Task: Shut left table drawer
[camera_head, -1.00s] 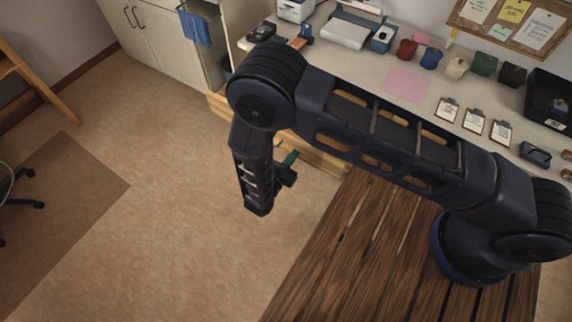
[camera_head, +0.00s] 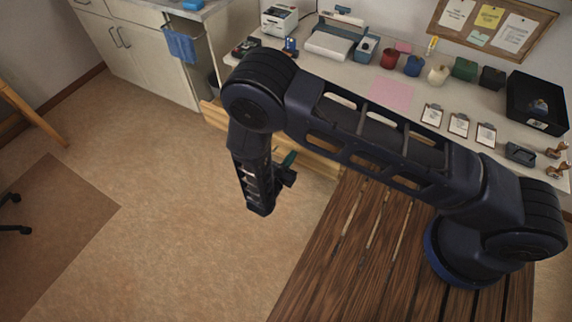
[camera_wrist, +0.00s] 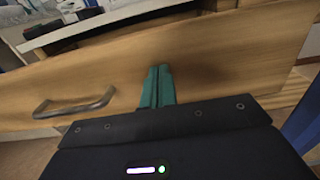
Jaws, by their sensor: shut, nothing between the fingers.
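The light wood drawer front (camera_wrist: 225,60) fills much of the wrist view, with a grey bar handle (camera_wrist: 73,104) at its left. It also shows in the head view (camera_head: 320,166), partly hidden behind my arm. The drawer appears to stand out somewhat from under the white table top (camera_wrist: 110,20); how far is hard to tell. My gripper (camera_wrist: 157,75) has its teal fingers together and empty, pointing at the drawer front to the right of the handle. The fingertips are at or very near the wood; contact is unclear. The gripper also shows in the head view (camera_head: 289,160).
The desk holds a printer (camera_head: 279,18), a pink sheet (camera_head: 390,95), several cups and clipboards, and a black tray (camera_head: 537,103). White cabinets (camera_head: 145,55) with a blue towel (camera_head: 181,45) stand at back left. The floor (camera_head: 150,150) left of my arm is clear.

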